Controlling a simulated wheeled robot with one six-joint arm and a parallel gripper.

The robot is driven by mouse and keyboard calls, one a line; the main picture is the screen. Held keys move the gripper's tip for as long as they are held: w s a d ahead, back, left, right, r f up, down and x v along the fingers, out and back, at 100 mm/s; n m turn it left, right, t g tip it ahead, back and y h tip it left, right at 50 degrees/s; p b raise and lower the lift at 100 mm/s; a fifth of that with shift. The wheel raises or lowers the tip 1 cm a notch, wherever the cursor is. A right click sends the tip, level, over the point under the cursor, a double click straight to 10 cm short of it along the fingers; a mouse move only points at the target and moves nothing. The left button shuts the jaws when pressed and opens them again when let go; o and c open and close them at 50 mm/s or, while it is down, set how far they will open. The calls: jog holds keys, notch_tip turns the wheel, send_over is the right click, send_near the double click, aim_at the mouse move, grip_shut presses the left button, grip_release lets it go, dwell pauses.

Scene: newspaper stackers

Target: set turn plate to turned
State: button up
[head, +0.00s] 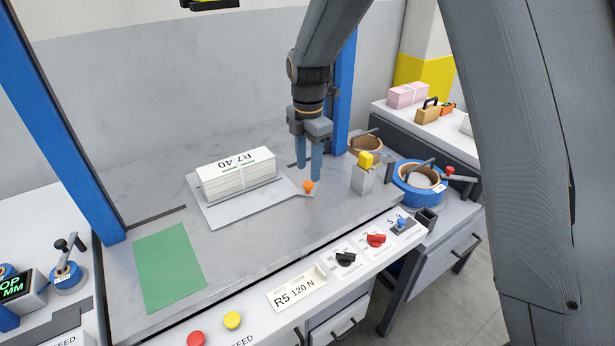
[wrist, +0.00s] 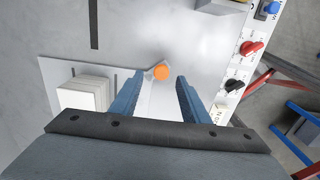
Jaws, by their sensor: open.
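The turn plate (head: 221,216) is a flat light-grey plate on the worktable, with a narrowing arm that ends in an orange knob (head: 308,187). A white bundle marked R7 40 (head: 238,175) lies on the plate. My gripper (head: 312,178) points down with its blue fingers spread apart, just above and around the knob's area. In the wrist view the orange knob (wrist: 161,73) shows just beyond the open fingertips (wrist: 158,80), roughly centred between them. Whether a finger touches the knob cannot be told. Nothing is held.
A green sheet (head: 169,266) lies left on the table (head: 130,215). A grey block with a yellow top (head: 364,172) stands right of my gripper. Blue posts (head: 62,110) rise at the left and behind. The front panel carries red (head: 376,240) and black (head: 345,259) knobs and coloured buttons.

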jog(key=shift+r+b, duration=0.35)
jog(key=shift+r, duration=1.45)
jog(key=shift+s, duration=0.1)
jog(key=s+d+f+m+t, duration=0.1)
jog(key=s+d+f+m, duration=0.2)
jog(key=s+d+m, duration=1.6)
jog(key=s+m, duration=0.4)
jog(key=m, duration=0.1)
jog(key=shift+d+m, duration=0.15)
jog(key=shift+m, duration=0.25)
